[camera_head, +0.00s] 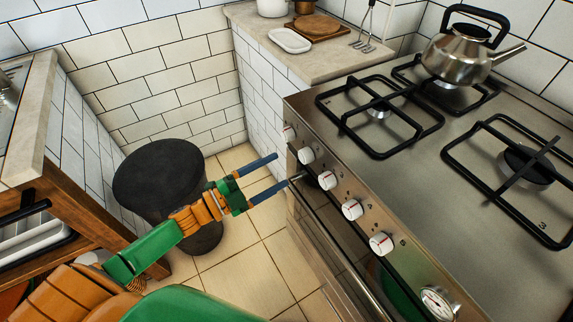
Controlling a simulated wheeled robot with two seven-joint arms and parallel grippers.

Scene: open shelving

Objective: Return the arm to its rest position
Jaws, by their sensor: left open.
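My left arm, green and orange, comes in from the lower left and reaches toward the stove's front. My left gripper (276,172) is open, with two blue fingers apart and nothing between them. Its fingertips are close to the stove's control knobs and the oven handle; I cannot tell if they touch. My right gripper does not show.
The steel stove (420,150) with white knobs (351,209) stands at right, a kettle (465,50) on it. A dark round bin (158,175) stands behind my arm. A counter (330,65) holds a white dish (290,40). A wooden cabinet (90,215) is at left. Tiled floor (245,270) lies between.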

